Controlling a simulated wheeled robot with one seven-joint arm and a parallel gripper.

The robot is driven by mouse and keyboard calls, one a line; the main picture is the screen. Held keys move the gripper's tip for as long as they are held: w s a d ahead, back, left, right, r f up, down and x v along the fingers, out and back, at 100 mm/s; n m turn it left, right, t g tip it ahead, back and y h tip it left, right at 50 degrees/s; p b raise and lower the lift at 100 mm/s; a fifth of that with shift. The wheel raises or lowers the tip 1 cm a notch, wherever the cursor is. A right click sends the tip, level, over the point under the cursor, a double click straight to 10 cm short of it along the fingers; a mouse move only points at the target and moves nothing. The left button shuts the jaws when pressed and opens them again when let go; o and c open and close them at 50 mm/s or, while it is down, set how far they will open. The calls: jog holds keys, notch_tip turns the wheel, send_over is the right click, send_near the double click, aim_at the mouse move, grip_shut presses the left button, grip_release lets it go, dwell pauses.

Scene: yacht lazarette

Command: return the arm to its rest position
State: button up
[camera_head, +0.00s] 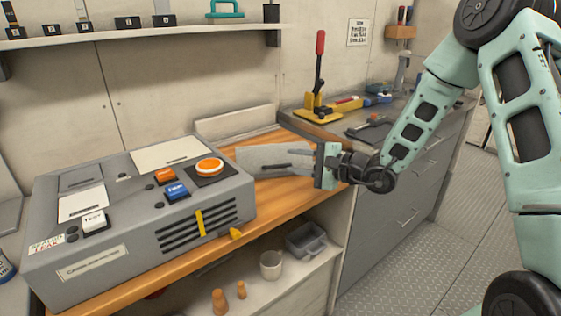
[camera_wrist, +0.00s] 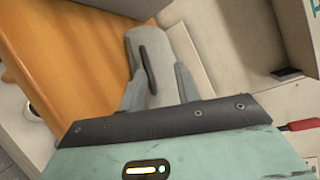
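My gripper (camera_head: 290,162) is at the end of my pale green arm, reaching left above the wooden bench top, just right of the grey control box (camera_head: 140,215). In the wrist view, my gripper's two grey fingers (camera_wrist: 160,72) stand apart. A flat grey piece with a dark slot (camera_wrist: 135,42) shows between and beyond them. It seems to lie on the bench, and I cannot tell whether the fingers touch it. My arm is stretched out from the right side of the head view, bent at its joints.
The box carries an orange round button (camera_head: 209,166), a blue button (camera_head: 175,190) and a white TEST key (camera_head: 94,223). A red-handled lever (camera_head: 319,62) stands on the counter behind. A shelf below holds a cup (camera_head: 271,264) and a grey bin (camera_head: 306,240). The floor at right is open.

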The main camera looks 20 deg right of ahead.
jog(key=shift+v, duration=1.1)
jog(key=s+a+r+n+g+p, duration=0.2)
jog(key=s+a+r+n+g, duration=0.1)
jog(key=s+a+n+g, duration=0.5)
jog(key=s+a+r+n+g+p, duration=0.25)
jog(key=s+a+g, duration=0.35)
jog(key=s+a, duration=0.6)
jog(key=s+d+r+n+h+p, duration=0.1)
jog(key=s+d+r+n+h, duration=0.1)
jog(key=s+n+h, duration=0.3)
jog(key=s+d+r+n+t+h+p, duration=0.1)
jog(key=s+d+n+h+p, duration=0.1)
jog(key=s+n+h, duration=0.3)
jog(key=shift+s+d+r+n+t, duration=0.4)
jog(key=shift+s+d, duration=0.5)
jog(key=shift+s, duration=1.1)
